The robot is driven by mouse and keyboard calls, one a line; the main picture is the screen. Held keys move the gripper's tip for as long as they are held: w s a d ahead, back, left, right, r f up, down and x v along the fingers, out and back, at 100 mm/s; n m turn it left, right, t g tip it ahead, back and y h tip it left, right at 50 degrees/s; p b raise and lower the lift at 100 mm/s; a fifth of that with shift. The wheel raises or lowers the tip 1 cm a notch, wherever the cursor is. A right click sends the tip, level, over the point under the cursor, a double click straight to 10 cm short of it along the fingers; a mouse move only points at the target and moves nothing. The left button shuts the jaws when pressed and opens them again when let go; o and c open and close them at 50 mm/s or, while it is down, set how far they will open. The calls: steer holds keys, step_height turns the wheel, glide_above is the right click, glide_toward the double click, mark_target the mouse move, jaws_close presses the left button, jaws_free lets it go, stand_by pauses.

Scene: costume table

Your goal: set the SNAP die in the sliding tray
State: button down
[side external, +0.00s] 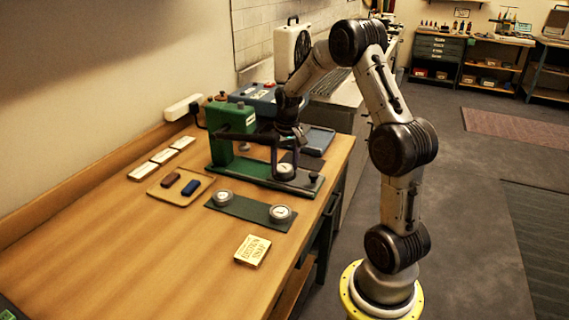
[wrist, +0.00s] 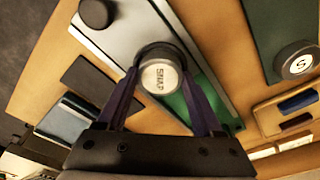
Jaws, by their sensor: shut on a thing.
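The SNAP die (wrist: 160,77), a round grey die with a pale lettered face, is between the two fingers of my gripper (wrist: 161,70) in the wrist view. My gripper (side external: 285,166) is shut on it, low over the green press base in the side view. The die also shows there as a pale round top (side external: 284,171). The sliding tray (wrist: 120,38) is a pale metal plate on the green base, with a black knob (wrist: 95,13) at one end. The die lies over this tray; I cannot tell whether its underside touches it.
The green press (side external: 221,133) stands behind my gripper. A dark green plate (side external: 246,206) in front bears two other round dies. A wooden tray (side external: 162,192) holds a red and a blue block. A small box (side external: 252,250) lies nearer. The table's front left is clear.

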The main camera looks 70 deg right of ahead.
mark_target(286, 170)
steer(key=shift+f, duration=0.15)
steer(key=shift+c, duration=1.5)
jaws_free()
step_height(286, 170, up, 11)
steer(key=s+a, duration=0.1)
